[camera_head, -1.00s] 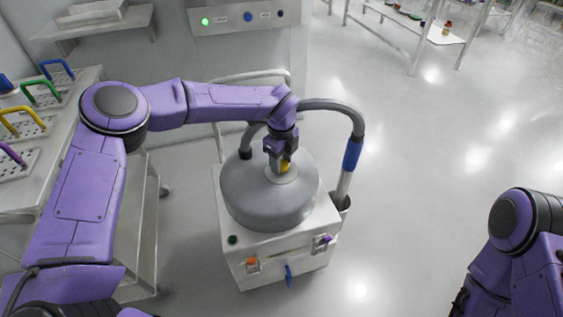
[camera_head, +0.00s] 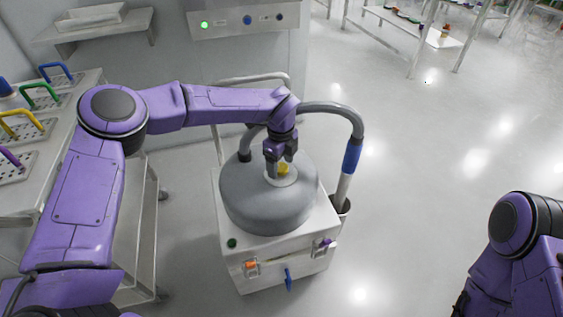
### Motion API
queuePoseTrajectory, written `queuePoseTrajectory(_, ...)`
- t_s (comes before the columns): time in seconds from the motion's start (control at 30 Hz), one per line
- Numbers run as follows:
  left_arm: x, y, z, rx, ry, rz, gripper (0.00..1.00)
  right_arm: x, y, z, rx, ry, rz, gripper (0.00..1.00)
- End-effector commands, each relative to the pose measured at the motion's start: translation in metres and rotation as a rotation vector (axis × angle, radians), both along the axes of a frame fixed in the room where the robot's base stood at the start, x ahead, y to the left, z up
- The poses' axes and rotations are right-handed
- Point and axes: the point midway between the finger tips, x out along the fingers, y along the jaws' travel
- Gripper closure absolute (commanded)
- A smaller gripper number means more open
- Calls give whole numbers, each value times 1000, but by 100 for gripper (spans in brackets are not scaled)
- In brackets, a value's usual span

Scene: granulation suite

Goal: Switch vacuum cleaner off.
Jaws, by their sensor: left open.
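The vacuum cleaner (camera_head: 268,203) stands on the floor in the middle. It has a round grey lid on a white box body. A yellow knob (camera_head: 283,170) sits on a pale round plate on top of the lid. My left gripper (camera_head: 279,168) is open, pointing down at the yellow knob. Its fingers partly hide the knob, and I cannot tell whether they touch it. A dark green round button (camera_head: 231,243) is on the front left corner of the body. My right arm shows at the lower right, but its gripper is out of view.
A grey hose with a blue grip (camera_head: 351,157) curves along the right side of the vacuum. A steel cart (camera_head: 140,230) stands to the left, with a bench of coloured handles beyond. A wall panel (camera_head: 246,20) has a lit green light.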

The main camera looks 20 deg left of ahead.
Motion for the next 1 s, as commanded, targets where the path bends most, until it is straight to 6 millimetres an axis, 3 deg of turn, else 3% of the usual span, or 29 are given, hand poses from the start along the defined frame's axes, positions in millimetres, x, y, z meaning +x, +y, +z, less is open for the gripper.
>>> queuePoseTrajectory(0.13,1,0,19,-1,-4,1,28,0,0,1,0,0,0,43)
queuePoseTrajectory(0.3,1,0,61,-1,-5,0,28,0,0,3,0,0,0,43)
queuePoseTrajectory(0.5,1,-1,97,0,-3,0,28,0,0,4,0,0,0,43)
queuePoseTrajectory(1.0,1,-1,105,0,-1,-1,28,0,0,5,0,0,0,43)
